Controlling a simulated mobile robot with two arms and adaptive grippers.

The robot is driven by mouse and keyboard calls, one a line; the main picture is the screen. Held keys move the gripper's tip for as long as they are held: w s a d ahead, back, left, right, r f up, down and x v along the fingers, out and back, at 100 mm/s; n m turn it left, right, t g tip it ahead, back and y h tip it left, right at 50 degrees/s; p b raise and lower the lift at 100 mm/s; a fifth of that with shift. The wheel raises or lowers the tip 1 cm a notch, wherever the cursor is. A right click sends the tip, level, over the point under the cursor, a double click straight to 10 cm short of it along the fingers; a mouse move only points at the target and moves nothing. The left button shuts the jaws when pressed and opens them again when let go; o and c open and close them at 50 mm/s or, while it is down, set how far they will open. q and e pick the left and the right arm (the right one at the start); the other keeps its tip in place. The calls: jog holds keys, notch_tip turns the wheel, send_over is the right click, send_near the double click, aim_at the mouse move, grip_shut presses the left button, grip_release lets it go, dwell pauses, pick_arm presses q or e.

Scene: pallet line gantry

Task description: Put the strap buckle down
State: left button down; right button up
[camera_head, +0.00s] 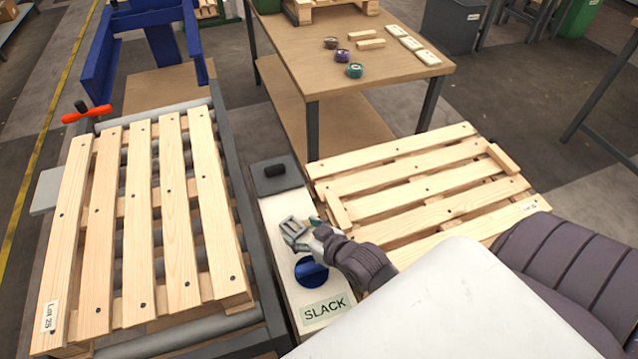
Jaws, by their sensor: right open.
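The strap buckle (292,230), a small grey metal frame, is over the narrow pale bench (275,215), in its middle part. My right gripper (309,232) reaches in from the lower right and is open, with its fingertips close beside the buckle's right side. I cannot tell whether the fingers touch it. A blue round disc (311,270) lies just in front of the buckle, and a label reading SLACK (324,310) is at the bench's near end. My left gripper is not in view.
A slatted pallet (140,220) lies on the roller conveyor at left, another (420,185) at right. A red-handled tool (86,113) is at the far left. A wooden table (400,85) holds small parts.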

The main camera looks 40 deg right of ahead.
jog(key=v, duration=0.9)
jog(key=shift+s, duration=0.1)
jog(key=shift+d, duration=0.1)
